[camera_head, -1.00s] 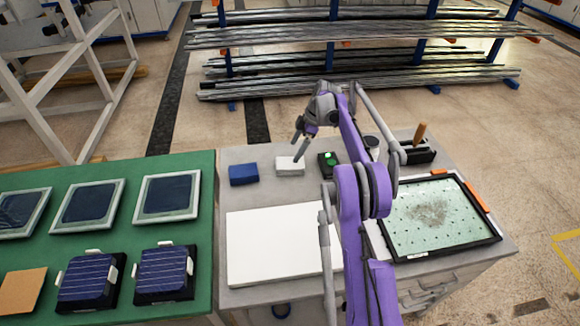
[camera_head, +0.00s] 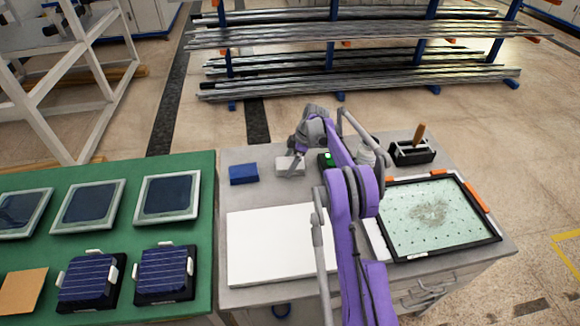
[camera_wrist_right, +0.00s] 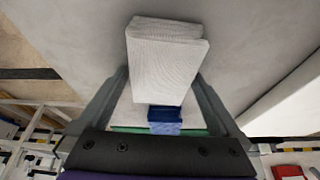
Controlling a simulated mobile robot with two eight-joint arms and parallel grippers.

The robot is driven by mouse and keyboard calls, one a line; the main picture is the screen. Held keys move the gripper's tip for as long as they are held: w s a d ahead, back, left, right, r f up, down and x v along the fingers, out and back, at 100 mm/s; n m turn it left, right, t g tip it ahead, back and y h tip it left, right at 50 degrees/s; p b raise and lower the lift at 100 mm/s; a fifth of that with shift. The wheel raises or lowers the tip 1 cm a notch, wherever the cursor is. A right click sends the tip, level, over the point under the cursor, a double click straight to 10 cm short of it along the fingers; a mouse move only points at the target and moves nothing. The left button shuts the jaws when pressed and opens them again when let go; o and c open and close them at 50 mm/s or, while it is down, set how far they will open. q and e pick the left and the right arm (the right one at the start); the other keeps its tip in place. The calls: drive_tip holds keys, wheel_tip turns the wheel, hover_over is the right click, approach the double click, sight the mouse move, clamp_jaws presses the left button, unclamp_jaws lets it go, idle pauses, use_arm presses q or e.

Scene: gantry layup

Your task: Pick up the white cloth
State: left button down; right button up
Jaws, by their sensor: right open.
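The white cloth (camera_head: 283,163) is a small folded block lying on the grey table near its back edge, just right of the blue cloth (camera_head: 243,174). My right gripper (camera_head: 291,170) is down at the white cloth and partly covers it in the head view. In the right wrist view the white cloth (camera_wrist_right: 166,62) is large and lies between and ahead of the two open fingers (camera_wrist_right: 160,95). I cannot tell whether the fingers touch it. The blue cloth (camera_wrist_right: 165,119) shows behind it there. My left gripper is out of view.
A white board (camera_head: 270,245) lies in front of the cloths. A green-lit device (camera_head: 325,160) sits close right of the gripper. A black holder (camera_head: 411,152) and a framed glass panel (camera_head: 432,215) are further right. A green table (camera_head: 205,230) with solar panels stands left.

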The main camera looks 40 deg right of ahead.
sight(289, 163)
drive_tip(key=shift+f, duration=0.2)
drive_tip(key=c, duration=1.2)
drive_tip(key=shift+o, duration=0.2)
wheel_tip(289, 163, up, 10)
drive_tip(key=shift+r, duration=0.2)
drive_tip(key=o, duration=0.8)
drive_tip(key=c, duration=0.6)
drive_tip(key=shift+c, duration=0.2)
